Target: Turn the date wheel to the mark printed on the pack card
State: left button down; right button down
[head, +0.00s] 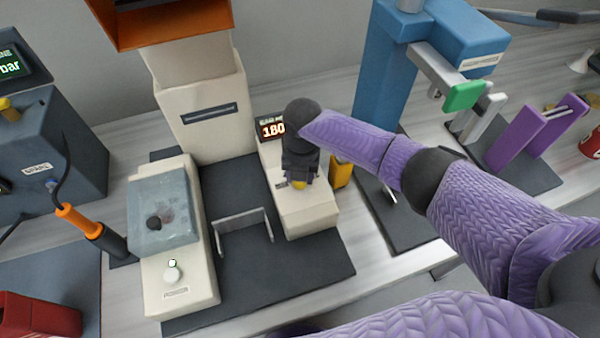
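My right arm comes in from the right, and its dark gripper (299,172) points down at the top of a beige control box (307,215). A small yellow piece (299,184) shows at the fingertips; I cannot tell whether they are shut on it. I cannot pick out the date wheel or the pack card for certain. My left gripper is not in view.
A beige machine column (203,135) with an orange hopper stands behind. A beige box with a clear cover (165,225) is at left, beside an orange-handled tool (85,228). A metal bracket (243,230) stands on the dark mat. A blue press (385,75) stands back right.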

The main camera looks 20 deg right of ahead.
jog(key=shift+c, duration=1.3)
grip_release()
pick_arm(q)
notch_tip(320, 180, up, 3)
jog(key=p, duration=0.2)
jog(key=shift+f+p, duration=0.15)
jog(key=shift+p, duration=0.2)
pick_arm(e)
notch_tip(320, 180, up, 10)
jog(key=shift+d, duration=0.1)
